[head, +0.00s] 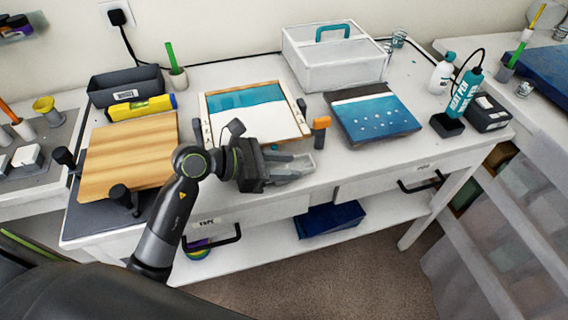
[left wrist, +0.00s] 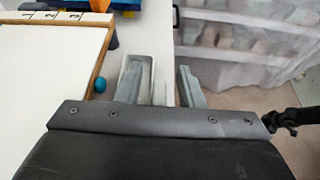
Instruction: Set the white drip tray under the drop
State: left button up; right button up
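The white drip tray (head: 303,157) lies at the table's front edge, long and shallow, partly hidden by my left gripper (head: 285,172). It also shows in the left wrist view (left wrist: 136,62), partly behind the left-hand finger. My left gripper (left wrist: 160,90) is low over the front edge with its fingers apart, one over the tray and the other to its right; I cannot tell whether they touch it. A blue drop (left wrist: 99,85) shows beside the wooden-framed panel (left wrist: 45,75), left of the tray. That panel, white with a teal band, lies behind the gripper in the head view (head: 245,125). My right gripper is not in view.
An orange-topped clamp (head: 321,124) stands right of the framed panel. A blue panel (head: 374,114) lies farther right, and a wooden board (head: 128,155) lies left. A white caddy (head: 335,62) stands behind. Drawer handles (head: 421,184) project below the table front.

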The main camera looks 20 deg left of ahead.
pick_arm(q)
jog(key=shift+r+p, duration=0.45)
jog(key=shift+p, duration=0.05)
jog(key=shift+r+p, duration=0.45)
jog(key=p+v, duration=0.3)
jog(key=v, duration=0.8)
jog(key=shift+s+a, duration=0.3)
jog(key=shift+a, duration=0.05)
jog(key=shift+f, duration=0.2)
